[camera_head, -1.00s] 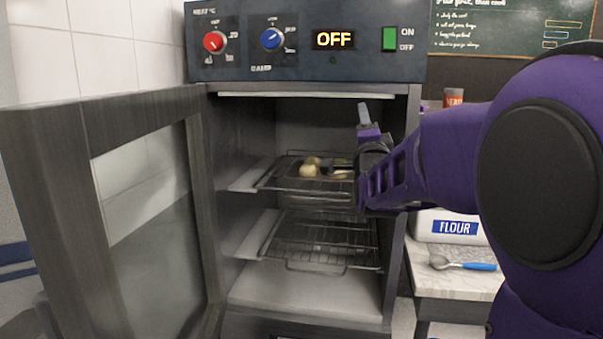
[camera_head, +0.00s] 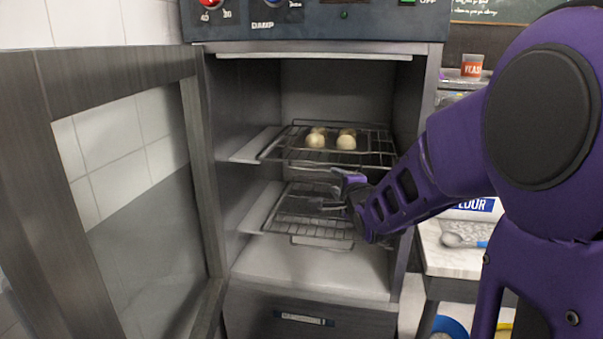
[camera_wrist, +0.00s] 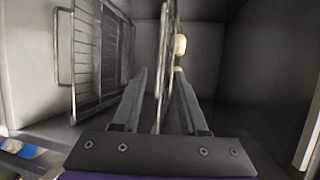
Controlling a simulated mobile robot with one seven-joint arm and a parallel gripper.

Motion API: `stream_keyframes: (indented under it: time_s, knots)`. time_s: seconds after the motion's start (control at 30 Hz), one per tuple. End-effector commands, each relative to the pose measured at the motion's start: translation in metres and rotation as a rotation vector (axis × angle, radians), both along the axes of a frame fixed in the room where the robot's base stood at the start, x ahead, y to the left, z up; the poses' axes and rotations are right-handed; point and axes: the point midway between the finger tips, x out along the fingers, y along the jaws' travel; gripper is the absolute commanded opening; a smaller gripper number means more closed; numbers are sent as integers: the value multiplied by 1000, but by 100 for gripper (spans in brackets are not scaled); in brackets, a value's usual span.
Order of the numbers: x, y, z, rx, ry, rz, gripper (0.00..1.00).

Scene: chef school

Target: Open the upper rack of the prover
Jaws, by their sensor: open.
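The prover stands open, its door (camera_head: 60,120) swung out to the left. My gripper (camera_head: 333,190) is open in front of the racks, just below the upper rack's front edge in the head view. In the wrist view my gripper (camera_wrist: 162,80) has the upper rack (camera_wrist: 160,60) edge-on between its fingers, with the lower rack (camera_wrist: 95,60) to the left. Contact with the upper rack cannot be told.
A control panel (camera_head: 340,18) runs above the opening. A drawer (camera_head: 300,315) is below. On the right, a counter (camera_head: 440,262) holds a flour container (camera_head: 475,206) and a spoon (camera_head: 455,240). A yeast jar (camera_head: 472,66) stands behind.

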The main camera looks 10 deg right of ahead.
Motion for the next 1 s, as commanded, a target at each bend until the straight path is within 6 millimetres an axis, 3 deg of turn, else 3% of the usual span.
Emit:
stream_keyframes:
  time_s: [0.3, 0.5, 0.7, 1.0]
  knots:
    - [68, 7, -14, 2, 2, 2, 42]
    - [101, 9, -19, 0, 1, 1, 42]
    - [117, 11, -21, 0, -1, 0, 42]
    - [119, 10, -22, 0, 0, 0, 42]
